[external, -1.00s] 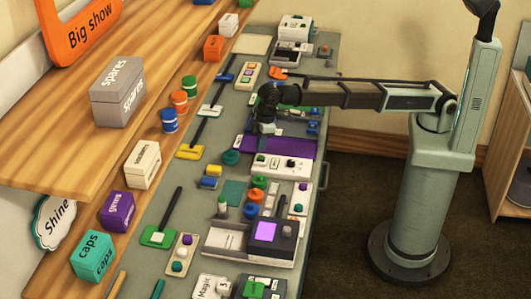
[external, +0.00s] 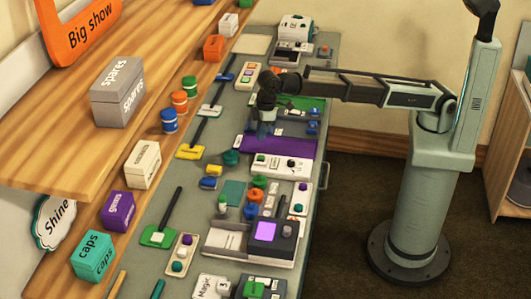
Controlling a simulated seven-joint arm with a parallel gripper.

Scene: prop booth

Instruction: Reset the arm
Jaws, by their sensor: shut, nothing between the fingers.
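My gripper (external: 264,129) points down at the end of my outstretched arm, over the grey bench (external: 231,120). It is near the left end of the purple mat (external: 290,147). Its fingers are small and dark here, shut with nothing held. I cannot tell how far the fingertips are above the surface.
A white panel (external: 272,163) with a knob lies just in front of the purple mat. Labelled boxes, including the grey spares box (external: 117,92), stand on the wooden shelf. Much of the bench is crowded.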

